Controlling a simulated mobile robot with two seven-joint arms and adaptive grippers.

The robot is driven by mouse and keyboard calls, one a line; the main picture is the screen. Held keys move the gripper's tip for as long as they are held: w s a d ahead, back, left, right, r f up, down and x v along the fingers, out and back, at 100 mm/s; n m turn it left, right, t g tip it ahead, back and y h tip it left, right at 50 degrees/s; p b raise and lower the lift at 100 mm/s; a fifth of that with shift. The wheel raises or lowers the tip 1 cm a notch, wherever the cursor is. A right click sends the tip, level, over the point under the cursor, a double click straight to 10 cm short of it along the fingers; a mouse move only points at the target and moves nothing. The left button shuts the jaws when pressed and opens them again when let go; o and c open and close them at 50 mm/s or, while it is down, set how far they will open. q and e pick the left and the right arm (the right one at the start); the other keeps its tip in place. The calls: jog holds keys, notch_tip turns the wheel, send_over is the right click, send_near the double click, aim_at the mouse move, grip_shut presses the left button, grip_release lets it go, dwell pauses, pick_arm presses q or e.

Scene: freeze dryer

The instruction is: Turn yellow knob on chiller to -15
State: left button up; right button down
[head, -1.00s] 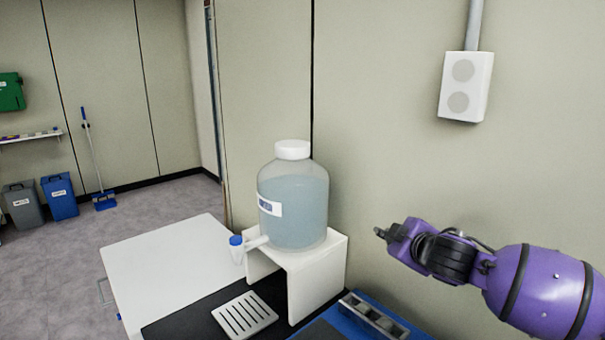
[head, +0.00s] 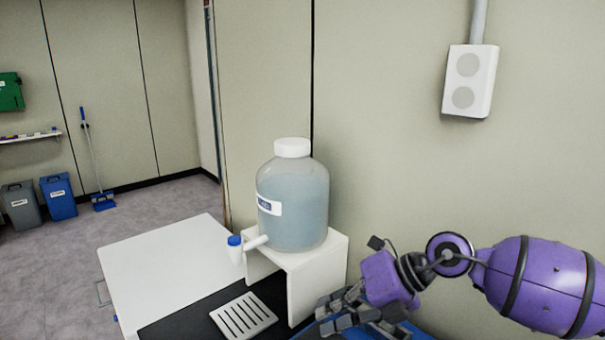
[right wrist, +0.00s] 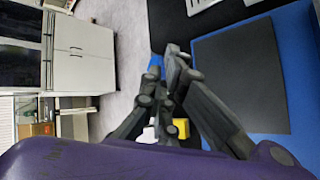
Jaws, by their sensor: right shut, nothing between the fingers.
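My right gripper (head: 326,314) is low at the right in the head view, in front of the white stand. Its fingers are together and hold nothing; the fingertips also show in the right wrist view (right wrist: 176,54). A small yellow piece (right wrist: 182,128) shows behind the fingers in the right wrist view, partly covered by them. I cannot tell whether it is the knob. No scale or -15 mark can be read, and I cannot make out the chiller for certain. My left gripper is not in view.
A large bottle (head: 292,205) with a spout stands on the white stand (head: 318,275), beside a slotted tray (head: 243,316). A white top (head: 160,265) lies to the left. A blue surface with a dark panel (right wrist: 242,80) is at the right in the wrist view.

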jog(key=s+d+f+g+h, duration=0.1)
jog(key=s+d+f+h, duration=0.1)
jog(key=d+f+h, duration=0.5)
jog(key=s+d+f+g+h, duration=0.1)
jog(key=d+f+h, duration=0.15)
jog(key=d, duration=0.85)
jog(key=shift+h, duration=0.25)
jog(key=f+b, duration=0.1)
jog(key=f, duration=0.1)
jog(key=f+b, duration=0.1)
jog(key=f, duration=0.2)
jog(key=shift+s+d+f, duration=0.1)
jog(key=shift+s+d, duration=0.05)
jog(key=shift+s, duration=0.05)
jog(key=shift+f+b, duration=0.35)
jog(key=shift+f, duration=0.25)
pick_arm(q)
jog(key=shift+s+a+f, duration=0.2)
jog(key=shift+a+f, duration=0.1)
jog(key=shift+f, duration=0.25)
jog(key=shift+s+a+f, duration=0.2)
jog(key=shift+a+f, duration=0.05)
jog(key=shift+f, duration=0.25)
pick_arm(e)
jog(key=shift+s+f, duration=0.1)
